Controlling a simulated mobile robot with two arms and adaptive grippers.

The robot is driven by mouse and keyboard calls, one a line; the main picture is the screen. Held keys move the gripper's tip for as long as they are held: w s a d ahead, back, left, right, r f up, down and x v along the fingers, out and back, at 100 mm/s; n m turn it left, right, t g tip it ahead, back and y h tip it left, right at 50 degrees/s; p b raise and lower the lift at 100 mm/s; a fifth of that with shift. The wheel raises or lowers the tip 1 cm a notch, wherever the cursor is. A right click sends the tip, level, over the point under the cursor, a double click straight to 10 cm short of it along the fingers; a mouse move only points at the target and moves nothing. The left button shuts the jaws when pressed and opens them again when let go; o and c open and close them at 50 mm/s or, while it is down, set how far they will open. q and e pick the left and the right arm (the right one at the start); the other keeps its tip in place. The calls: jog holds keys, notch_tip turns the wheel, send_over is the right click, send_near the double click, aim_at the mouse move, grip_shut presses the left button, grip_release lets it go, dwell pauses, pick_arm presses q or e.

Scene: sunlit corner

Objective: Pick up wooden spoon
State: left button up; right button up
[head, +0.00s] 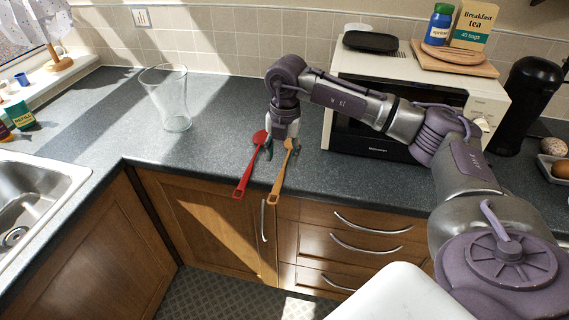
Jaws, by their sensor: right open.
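The wooden spoon (280,179) lies on the dark grey countertop near its front edge, with its handle pointing toward me and over the edge. My right gripper (283,149) points down over the spoon's far end, with its fingers apart and nothing clearly held. One finger shows on each side of the spoon's upper part. The gripper partly hides the spoon's far end, and I cannot tell whether it touches the spoon. My left gripper is not in view.
A red utensil (250,167) lies just left of the spoon, close to the gripper. A clear glass vase (168,98) stands farther left. A white microwave (400,75) stands behind my right arm. A sink (38,195) is at the left. Counter between sink and vase is clear.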

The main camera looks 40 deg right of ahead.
send_over(277, 186)
jog(key=d, duration=0.1)
jog(key=f, duration=0.4)
jog(key=shift+s+f+p, duration=0.15)
jog(key=shift+s+p, duration=0.05)
jog(key=shift+p, duration=0.15)
jog(key=shift+a+f, duration=0.1)
jog(key=shift+f, duration=0.15)
jog(key=f, duration=0.1)
jog(key=f+p, duration=0.1)
jog(key=f, duration=0.1)
jog(key=f+p, duration=0.1)
jog(key=shift+w+a+f, duration=0.1)
jog(key=shift+a+f, duration=0.15)
jog(key=shift+a, duration=0.15)
jog(key=shift+f, duration=0.15)
grip_shut()
